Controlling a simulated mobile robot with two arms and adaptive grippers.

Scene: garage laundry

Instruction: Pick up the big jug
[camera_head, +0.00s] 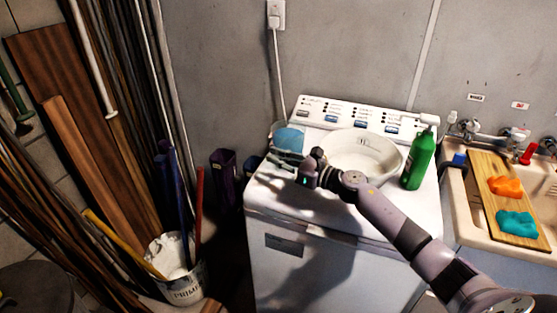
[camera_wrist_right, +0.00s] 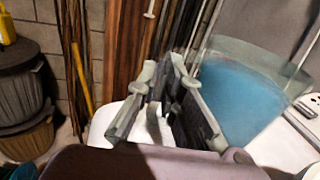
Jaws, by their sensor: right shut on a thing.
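The big jug (camera_head: 289,138) is a clear container of blue liquid at the back left of the white washing machine's top. In the right wrist view the jug (camera_wrist_right: 245,92) fills the right side, close beside the fingers, and looks upright. My right gripper (camera_head: 279,163) reaches in from the right, with its fingers at the near side of the jug. In the wrist view the fingers (camera_wrist_right: 165,88) are closed in on the jug's side. The exact grip point, likely its handle, is mostly hidden by the fingers. My left gripper is not in view.
On the washer (camera_head: 290,220) a white basin (camera_head: 365,150) and a green bottle (camera_head: 419,158) stand right of the jug. A sink with a wooden board (camera_head: 505,205) is at the right. A primer bucket (camera_head: 180,285) and leaning planks (camera_head: 80,130) stand left.

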